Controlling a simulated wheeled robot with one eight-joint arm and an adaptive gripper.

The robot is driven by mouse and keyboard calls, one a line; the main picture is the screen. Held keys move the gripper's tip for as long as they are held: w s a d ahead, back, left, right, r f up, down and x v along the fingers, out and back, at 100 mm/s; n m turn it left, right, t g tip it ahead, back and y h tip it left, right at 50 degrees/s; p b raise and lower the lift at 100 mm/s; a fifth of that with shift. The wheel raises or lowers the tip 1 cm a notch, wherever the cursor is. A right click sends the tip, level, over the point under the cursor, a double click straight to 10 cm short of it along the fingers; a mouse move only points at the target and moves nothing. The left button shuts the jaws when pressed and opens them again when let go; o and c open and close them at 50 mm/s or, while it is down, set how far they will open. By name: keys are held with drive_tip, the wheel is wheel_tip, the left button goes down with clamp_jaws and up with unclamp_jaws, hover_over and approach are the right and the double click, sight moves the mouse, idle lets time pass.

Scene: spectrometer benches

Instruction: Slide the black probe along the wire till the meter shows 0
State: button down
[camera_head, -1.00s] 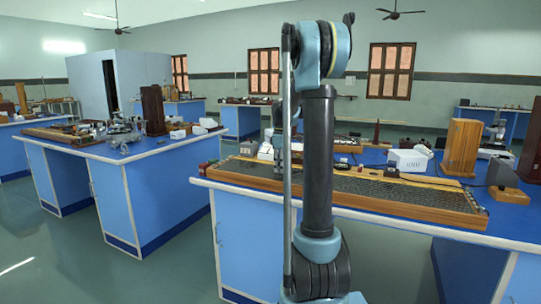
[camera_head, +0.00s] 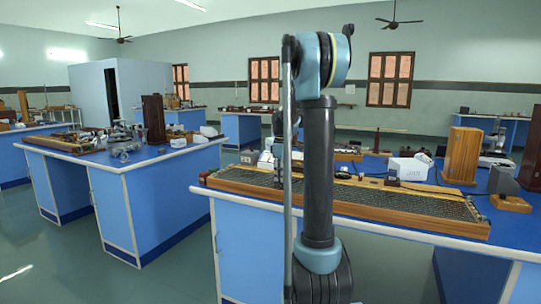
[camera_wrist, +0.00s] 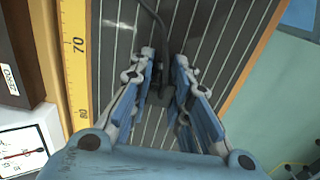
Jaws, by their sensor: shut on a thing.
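The wire board (camera_head: 400,208) is a long wooden-edged board with parallel wires, lying along the front of the blue bench. In the wrist view its dark surface with pale wires (camera_wrist: 215,55) runs beside a yellow scale (camera_wrist: 76,65) marked 70 and 80. My gripper (camera_wrist: 164,56) is over the board, shut on the black probe (camera_wrist: 166,93), whose black cable leads up the picture. The probe's tip and its contact with a wire are hard to see. The meter (camera_wrist: 20,150) has a white dial and red needle, partly cut off; its reading is unclear. My arm mostly hides the gripper in the head view.
A dark box with a white label (camera_wrist: 12,70) stands left of the scale. On the bench, a white box (camera_head: 410,168), a wooden block (camera_head: 461,155) and a grey device (camera_head: 503,180) stand behind the board. Open floor lies left, between the benches.

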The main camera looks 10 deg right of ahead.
idle(0.3)
drive_tip(key=c, duration=1.4)
unclamp_jaws()
drive_tip(key=shift+f, duration=0.1)
